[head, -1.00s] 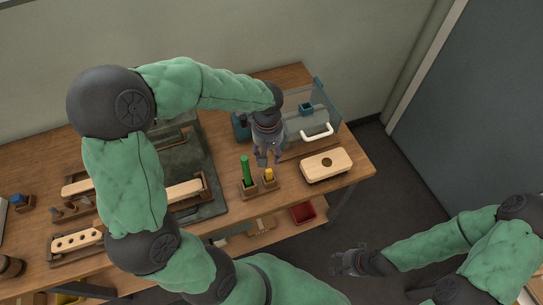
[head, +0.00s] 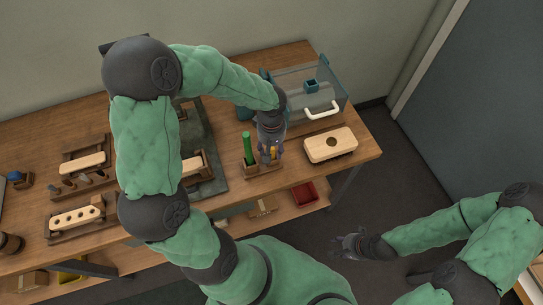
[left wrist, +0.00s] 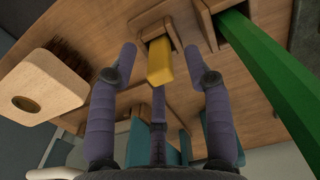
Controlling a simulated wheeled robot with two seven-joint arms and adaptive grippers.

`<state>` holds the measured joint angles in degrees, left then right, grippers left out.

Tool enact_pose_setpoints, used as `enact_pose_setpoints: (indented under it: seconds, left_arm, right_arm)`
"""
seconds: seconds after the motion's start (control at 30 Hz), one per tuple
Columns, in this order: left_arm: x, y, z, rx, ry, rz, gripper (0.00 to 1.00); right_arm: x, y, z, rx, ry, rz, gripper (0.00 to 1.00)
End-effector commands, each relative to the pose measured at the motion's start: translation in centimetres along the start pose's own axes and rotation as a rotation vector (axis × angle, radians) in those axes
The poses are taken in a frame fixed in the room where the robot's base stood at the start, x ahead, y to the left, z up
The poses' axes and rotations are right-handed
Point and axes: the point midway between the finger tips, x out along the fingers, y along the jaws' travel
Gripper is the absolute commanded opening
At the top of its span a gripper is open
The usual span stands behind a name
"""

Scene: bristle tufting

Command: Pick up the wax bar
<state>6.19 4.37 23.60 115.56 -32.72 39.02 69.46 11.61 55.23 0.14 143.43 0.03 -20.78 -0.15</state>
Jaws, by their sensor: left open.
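The yellow wax bar (left wrist: 160,63) stands in a small wooden holder (left wrist: 153,29). A thick green stick (left wrist: 270,75) stands in the neighbouring socket, and it also shows in the head view (head: 247,147). My left gripper (left wrist: 160,52) is open, with one finger on each side of the wax bar and visible gaps between. In the head view the left gripper (head: 269,150) is over the holder and largely hides the bar. My right gripper (head: 347,243) is open and empty, off the table's front edge.
A pale wooden brush block (head: 330,145) with dark bristles lies right of the holder. A clear box with a white handle (head: 322,110) stands behind it. Wooden fixtures (head: 77,215) fill the table's left side. A red bin (head: 304,194) sits on the shelf below.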

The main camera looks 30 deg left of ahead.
Motion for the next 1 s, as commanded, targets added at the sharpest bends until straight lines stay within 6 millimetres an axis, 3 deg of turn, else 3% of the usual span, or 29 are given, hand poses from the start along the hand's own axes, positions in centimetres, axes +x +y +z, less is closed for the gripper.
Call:
enact_pose_setpoints:
  seconds: [0.27, 0.43, 0.47, 1.0]
  left_arm:
    - [0.47, 0.02, -0.01, 0.000, 0.000, 0.001, 0.50]
    - [0.47, 0.02, -0.01, 0.000, 0.000, 0.001, 0.02]
    - [0.47, 0.02, -0.01, 0.000, 0.000, 0.001, 0.00]
    - [-0.30, 0.04, -0.06, 0.000, 0.002, 0.002, 0.00]
  right_arm:
    - [0.12, 0.04, -0.01, 0.000, 0.000, 0.000, 0.40]
    - [0.12, 0.04, -0.01, 0.000, 0.000, 0.000, 0.40]
    - [0.12, 0.04, -0.01, 0.000, 0.000, 0.000, 0.40]
    - [-0.13, -0.05, 0.00, 0.000, 0.000, 0.000, 0.40]
